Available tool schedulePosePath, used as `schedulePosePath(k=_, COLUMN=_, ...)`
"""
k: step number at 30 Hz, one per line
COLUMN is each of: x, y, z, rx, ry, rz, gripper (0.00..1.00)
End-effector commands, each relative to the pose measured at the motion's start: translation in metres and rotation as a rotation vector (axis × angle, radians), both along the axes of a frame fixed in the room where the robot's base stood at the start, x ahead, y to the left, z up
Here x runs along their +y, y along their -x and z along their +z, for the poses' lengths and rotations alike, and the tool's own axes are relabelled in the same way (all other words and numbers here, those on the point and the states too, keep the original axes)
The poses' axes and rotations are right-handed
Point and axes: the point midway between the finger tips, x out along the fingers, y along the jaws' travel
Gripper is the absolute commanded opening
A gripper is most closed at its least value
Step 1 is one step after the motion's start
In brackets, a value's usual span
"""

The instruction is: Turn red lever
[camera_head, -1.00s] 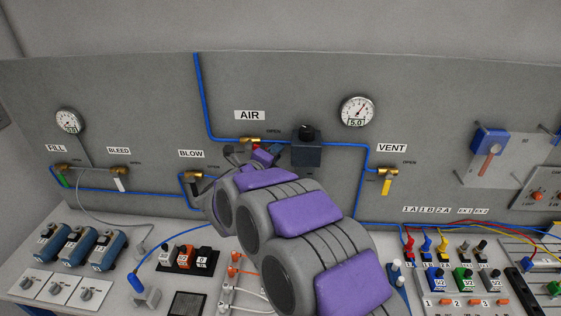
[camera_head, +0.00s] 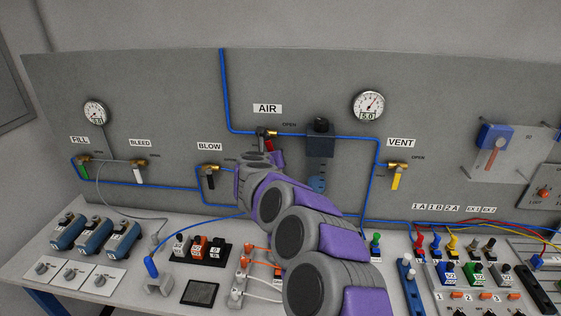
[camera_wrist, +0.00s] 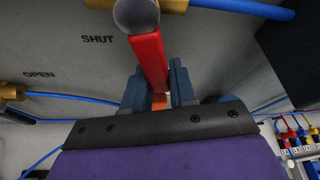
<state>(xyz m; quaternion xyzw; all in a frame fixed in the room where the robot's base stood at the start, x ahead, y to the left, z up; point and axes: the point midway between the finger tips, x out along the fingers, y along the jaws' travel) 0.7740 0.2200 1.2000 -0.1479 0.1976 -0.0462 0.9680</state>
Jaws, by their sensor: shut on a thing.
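The red lever (camera_wrist: 148,58) hangs from the brass AIR valve (camera_wrist: 95,5) in the wrist view, pointing down toward me and slightly right. In the head view, a small part of the red lever (camera_head: 269,146) shows under the AIR label, beside my wrist. My gripper (camera_wrist: 158,90) is shut on the lever's lower end, with one blue-grey finger on each side. In the head view my arm hides the fingers and most of the lever.
The SHUT mark (camera_wrist: 97,39) is printed on the panel left of the lever. A dark block (camera_head: 320,143) sits on the pipe right of the AIR valve. BLOW (camera_head: 207,170) and VENT (camera_head: 396,178) levers flank my arm. Switches and plugs fill the bench below.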

Motion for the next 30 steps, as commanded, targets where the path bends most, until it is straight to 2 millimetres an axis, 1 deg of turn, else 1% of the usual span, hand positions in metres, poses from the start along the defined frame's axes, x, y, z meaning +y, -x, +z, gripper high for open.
schedulePosePath(k=1, x=0.008, y=0.0, z=0.007, rx=-0.016, ry=-0.04, rz=0.014, gripper=0.0)
schedulePosePath(k=3, x=0.012, y=0.0, z=0.007, rx=-0.019, ry=-0.094, rz=0.015, gripper=0.0)
schedulePosePath(k=9, x=0.017, y=0.0, z=0.008, rx=-0.024, ry=-0.219, rz=0.011, gripper=0.0)
schedulePosePath(k=13, x=0.02, y=0.0, z=0.009, rx=-0.026, ry=-0.272, rz=0.013, gripper=0.0)
schedulePosePath(k=20, x=0.023, y=0.0, z=0.01, rx=-0.028, ry=-0.321, rz=0.014, gripper=0.0)
schedulePosePath(k=30, x=0.023, y=-0.001, z=0.011, rx=-0.029, ry=-0.33, rz=0.013, gripper=0.0)
